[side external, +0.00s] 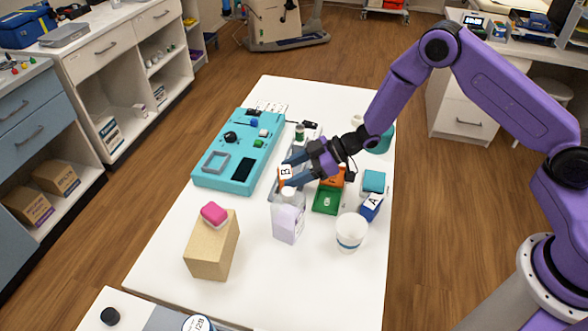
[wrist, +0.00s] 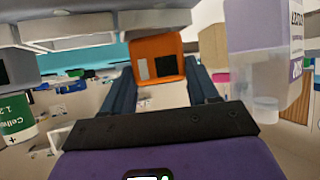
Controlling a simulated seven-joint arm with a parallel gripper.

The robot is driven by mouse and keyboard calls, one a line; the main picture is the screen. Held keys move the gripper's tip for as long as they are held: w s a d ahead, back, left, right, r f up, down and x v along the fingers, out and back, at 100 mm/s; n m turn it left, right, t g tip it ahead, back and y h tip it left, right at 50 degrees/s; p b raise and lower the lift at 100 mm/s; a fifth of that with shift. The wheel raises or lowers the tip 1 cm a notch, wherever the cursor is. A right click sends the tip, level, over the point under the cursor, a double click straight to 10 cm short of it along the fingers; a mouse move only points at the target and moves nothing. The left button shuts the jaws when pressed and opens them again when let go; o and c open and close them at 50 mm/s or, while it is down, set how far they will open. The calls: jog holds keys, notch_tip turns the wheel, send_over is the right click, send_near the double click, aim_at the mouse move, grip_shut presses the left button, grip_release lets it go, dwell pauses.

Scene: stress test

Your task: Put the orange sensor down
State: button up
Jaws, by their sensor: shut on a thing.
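The orange sensor (side external: 284,174), a small block with a white face marked B, is between the fingers of my gripper (side external: 291,170). In the wrist view the orange sensor (wrist: 158,52) shows a pale and a dark square, with one finger of my gripper (wrist: 158,78) on each side. My gripper is shut on it. In the side view it appears just behind the cap of a clear bottle with purple contents (side external: 288,220). I cannot tell whether its underside touches anything.
A turquoise panel (side external: 208,180) lies left. A green tray (side external: 327,202), another orange piece (side external: 335,181), a blue block marked A (side external: 371,207) and a white cup (side external: 351,232) stand right. A tan block (side external: 212,250) carries a pink piece (side external: 214,214).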

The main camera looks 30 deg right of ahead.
jog(key=shift+f, duration=0.15)
jog(key=o, duration=1.1)
jog(key=shift+r, duration=0.5)
jog(key=v, duration=1.2)
jog(key=shift+d, duration=0.15)
